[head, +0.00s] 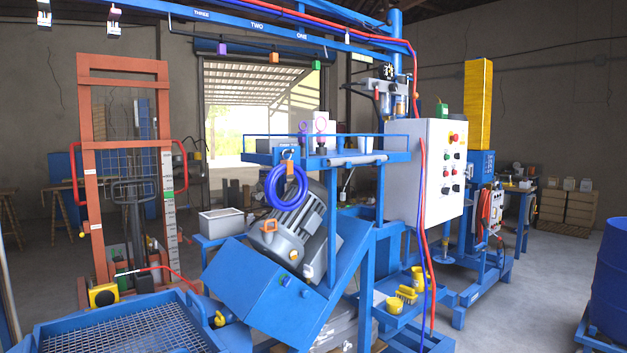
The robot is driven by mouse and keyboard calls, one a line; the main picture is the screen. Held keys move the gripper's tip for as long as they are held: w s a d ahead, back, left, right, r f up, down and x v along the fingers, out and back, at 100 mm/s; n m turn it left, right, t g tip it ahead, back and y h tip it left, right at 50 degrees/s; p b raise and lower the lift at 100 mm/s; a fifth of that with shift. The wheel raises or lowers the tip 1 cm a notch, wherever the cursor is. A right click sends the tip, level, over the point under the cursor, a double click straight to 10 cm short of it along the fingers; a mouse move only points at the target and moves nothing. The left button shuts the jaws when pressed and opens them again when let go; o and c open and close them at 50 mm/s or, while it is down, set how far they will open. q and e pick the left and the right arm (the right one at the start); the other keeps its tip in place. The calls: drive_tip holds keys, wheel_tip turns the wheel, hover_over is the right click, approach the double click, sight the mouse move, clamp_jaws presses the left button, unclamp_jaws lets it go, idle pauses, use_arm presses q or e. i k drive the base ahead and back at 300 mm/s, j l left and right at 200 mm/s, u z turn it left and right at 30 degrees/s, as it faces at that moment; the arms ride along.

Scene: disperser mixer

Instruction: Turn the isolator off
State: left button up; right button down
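No part labelled as the isolator can be read in the head view. A white control cabinet (412,180) stands right of centre on the blue frame. A red knob on a yellow plate (453,137) sits at the top right of its door, above several small coloured buttons. I cannot tell its switch position. A smaller grey box with red parts (491,206) stands further right, behind the cabinet; its details are too small to tell. Neither of my grippers is in view.
A tilted grey motor (295,225) on a blue housing (265,290) fills the middle foreground. Red and blue hoses hang along the cabinet's front. An orange lift frame (85,180) stands left, a blue drum (610,275) right. Open floor (545,285) lies between cabinet and drum.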

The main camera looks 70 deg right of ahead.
sight(445, 190)
drive_tip(key=z, duration=3.15)
drive_tip(key=i+l, duration=0.2)
drive_tip(key=i, duration=0.2)
drive_tip(key=i+l, duration=0.15)
drive_tip(key=i, duration=0.2)
drive_tip(key=i+l, duration=0.2)
drive_tip(key=i, duration=0.2)
drive_tip(key=z, duration=0.05)
